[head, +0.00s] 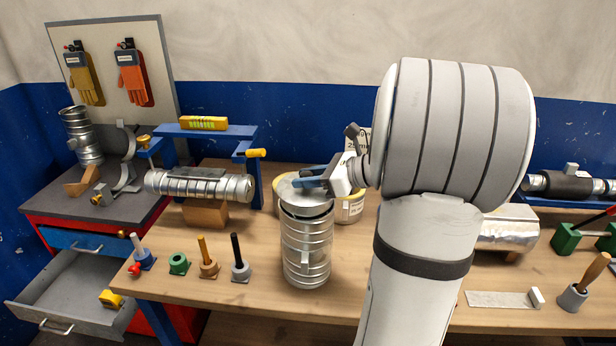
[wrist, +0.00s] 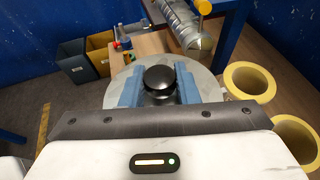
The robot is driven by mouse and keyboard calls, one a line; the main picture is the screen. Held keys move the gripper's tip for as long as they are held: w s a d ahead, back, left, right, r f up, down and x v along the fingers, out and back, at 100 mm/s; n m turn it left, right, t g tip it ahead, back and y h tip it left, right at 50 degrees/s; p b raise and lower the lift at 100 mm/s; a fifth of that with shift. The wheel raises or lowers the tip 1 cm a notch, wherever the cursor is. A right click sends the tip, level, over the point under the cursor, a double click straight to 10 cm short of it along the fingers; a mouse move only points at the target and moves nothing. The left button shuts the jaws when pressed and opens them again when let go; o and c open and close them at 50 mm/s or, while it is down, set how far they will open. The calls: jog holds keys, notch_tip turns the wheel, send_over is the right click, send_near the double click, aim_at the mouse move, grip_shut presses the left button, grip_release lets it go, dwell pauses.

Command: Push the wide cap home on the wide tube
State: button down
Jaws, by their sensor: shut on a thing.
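The wide tube (head: 307,256) is a ribbed silver spiral duct standing upright near the front of the wooden bench. The wide cap (head: 299,196), a round grey metal lid, is at the tube's top end. In the wrist view the cap (wrist: 204,80) is a pale disc with a black knob (wrist: 159,77) in its middle. My gripper (head: 312,182) is above the cap, its blue fingers shut on the knob; it also shows in the wrist view (wrist: 158,88). How far the cap sits in the tube is hard to tell, and the cap hides the tube's mouth.
A horizontal spiral duct (head: 215,188) rests on a wooden block to the left. Several small coloured tools, including a green ring (head: 179,263), stand along the bench's left front. Yellow rolls (wrist: 250,82) stand behind the tube. An open drawer (head: 75,288) juts out at far left.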

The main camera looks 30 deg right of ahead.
aim_at(308, 191)
jog(key=shift+f+b, duration=1.1)
jog(key=shift+f, duration=0.65)
jog(key=c, duration=1)
grip_release()
jog(key=shift+c, duration=0.2)
jog(key=shift+b+v, duration=0.55)
jog(key=shift+v, duration=3.35)
